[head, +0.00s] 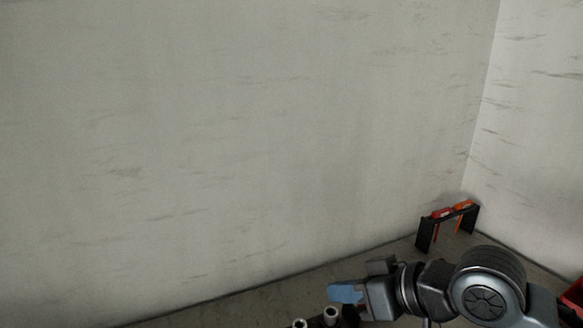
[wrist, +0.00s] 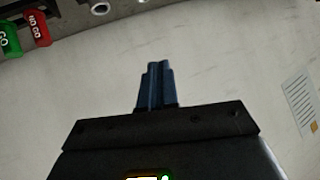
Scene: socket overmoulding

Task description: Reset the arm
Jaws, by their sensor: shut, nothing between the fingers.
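My gripper (head: 345,292) is at the lower right of the head view, at the end of my dark arm. Its blue fingers point left. In the wrist view my gripper (wrist: 156,75) shows its blue fingers closed together, with nothing between them. Pale wall fills most of the view beyond the fingers.
A black stand (head: 424,233) with red and orange items is in the far corner. Light round ends (head: 331,313) show just below my gripper. The wrist view shows green (wrist: 9,38) and red (wrist: 39,29) items at the upper left, and a paper sheet (wrist: 299,98) at right.

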